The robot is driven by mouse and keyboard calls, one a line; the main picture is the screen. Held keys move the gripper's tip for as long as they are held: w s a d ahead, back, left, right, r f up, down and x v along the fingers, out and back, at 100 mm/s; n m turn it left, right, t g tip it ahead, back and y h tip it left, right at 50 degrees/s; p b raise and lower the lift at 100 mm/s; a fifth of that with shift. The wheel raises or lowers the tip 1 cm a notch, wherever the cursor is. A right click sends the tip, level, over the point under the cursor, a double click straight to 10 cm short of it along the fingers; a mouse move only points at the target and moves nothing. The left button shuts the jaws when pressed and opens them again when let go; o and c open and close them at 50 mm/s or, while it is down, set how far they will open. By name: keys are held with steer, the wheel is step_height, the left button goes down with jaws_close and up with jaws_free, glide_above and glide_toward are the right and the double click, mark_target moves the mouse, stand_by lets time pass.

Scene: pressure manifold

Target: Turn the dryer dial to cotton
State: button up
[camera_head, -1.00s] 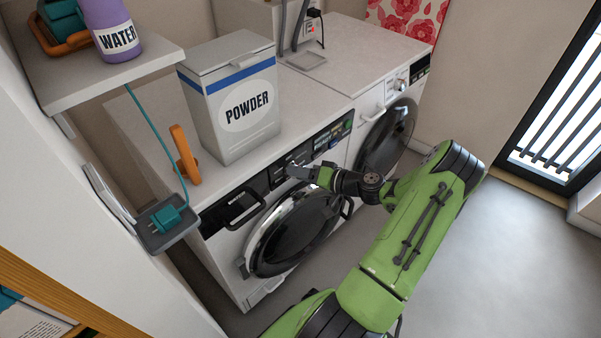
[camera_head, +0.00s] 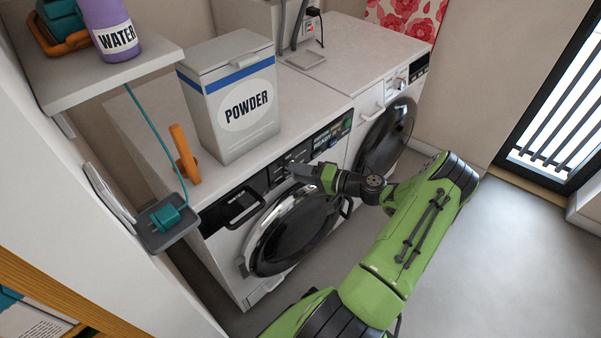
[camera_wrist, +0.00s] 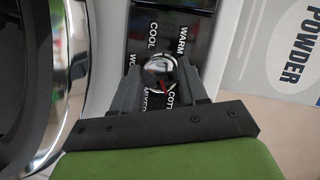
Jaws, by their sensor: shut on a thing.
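The dryer dial (camera_wrist: 160,68) is a round silver knob on the black control panel, with a red mark on its lower side, toward the COTTON label's side. Labels WARM, COOL, one starting WO, one starting COT, and one that seems to read MIXED surround it. My gripper (camera_wrist: 159,72) is shut on the dial, one dark finger on each side. In the head view my gripper (camera_head: 297,171) reaches the panel of the nearer machine (camera_head: 229,260) from the right. There the gripper hides the dial.
A POWDER box (camera_head: 236,118) stands on the nearer machine, behind the panel. An orange handle-like object (camera_head: 184,153) stands left of it. A round black door (camera_head: 300,230) lies below the panel. A second machine (camera_head: 385,125) stands to the right. The floor at right is clear.

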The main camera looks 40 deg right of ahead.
steer(key=o, duration=1.1)
steer(key=shift+c, duration=0.2)
steer(key=p+v, duration=0.2)
steer(key=v, duration=1.3)
steer(key=shift+s+d+p, duration=0.2)
steer(key=shift+s+p, duration=0.15)
steer(key=shift+s, duration=0.05)
